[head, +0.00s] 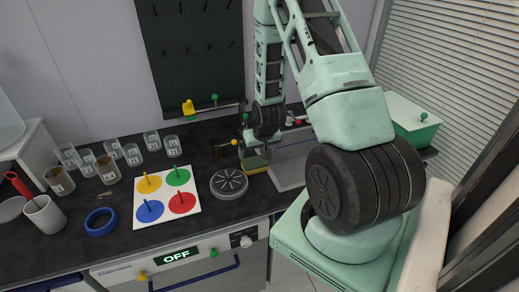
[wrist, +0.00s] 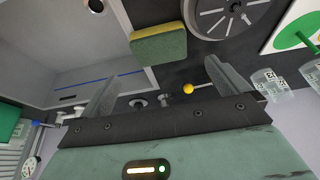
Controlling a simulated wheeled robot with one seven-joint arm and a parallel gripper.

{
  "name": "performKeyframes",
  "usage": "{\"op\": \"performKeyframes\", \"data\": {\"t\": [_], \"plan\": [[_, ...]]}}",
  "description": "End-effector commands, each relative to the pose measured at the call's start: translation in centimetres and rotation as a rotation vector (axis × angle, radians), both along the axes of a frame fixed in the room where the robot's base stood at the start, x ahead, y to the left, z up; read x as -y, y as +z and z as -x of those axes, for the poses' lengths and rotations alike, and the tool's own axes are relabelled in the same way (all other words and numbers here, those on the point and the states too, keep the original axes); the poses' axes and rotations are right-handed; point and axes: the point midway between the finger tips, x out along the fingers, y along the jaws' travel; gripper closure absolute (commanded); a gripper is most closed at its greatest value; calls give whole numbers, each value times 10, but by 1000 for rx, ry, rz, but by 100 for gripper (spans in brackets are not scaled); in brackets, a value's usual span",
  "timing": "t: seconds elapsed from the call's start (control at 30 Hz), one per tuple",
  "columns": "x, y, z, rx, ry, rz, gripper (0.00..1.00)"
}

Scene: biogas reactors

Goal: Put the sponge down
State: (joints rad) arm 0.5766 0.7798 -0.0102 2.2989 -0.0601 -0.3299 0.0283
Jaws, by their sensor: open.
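The sponge (wrist: 158,46), yellow with a green side, lies on the dark counter between the sink and a round grey slotted disc (wrist: 208,24). In the head view the sponge (head: 256,168) shows partly, at the sink's left edge. My gripper (wrist: 161,75) is open and empty. In the wrist view the sponge appears just beyond the fingertips, between them, with a visible gap. In the head view my gripper (head: 255,150) is right above the sponge and hides part of it.
The sink (head: 288,172) is right of the sponge. The grey disc (head: 229,183) and a board with four coloured circles (head: 166,196) are to its left. Farther left are several labelled jars (head: 108,168), a blue ring (head: 101,221) and a white cup (head: 44,214).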

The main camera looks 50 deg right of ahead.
Motion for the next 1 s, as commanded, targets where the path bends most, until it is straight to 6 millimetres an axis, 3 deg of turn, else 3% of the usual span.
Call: {"op": "performKeyframes", "data": {"t": [0.2,0.47,0.57,0.67,0.77,0.8,0.87,0.9,1.0], "plan": [[-4,19,6,2,0,1,0],[-8,26,8,1,5,-1,0],[-29,36,-2,-3,51,-12,0],[-84,59,-18,-22,165,-40,0],[-168,93,-24,-61,345,-76,0],[-203,107,-19,-83,425,-87,0],[-254,127,-4,-119,544,-100,0],[-285,140,11,-145,625,-104,0],[-349,168,58,-213,821,-100,0]]}}
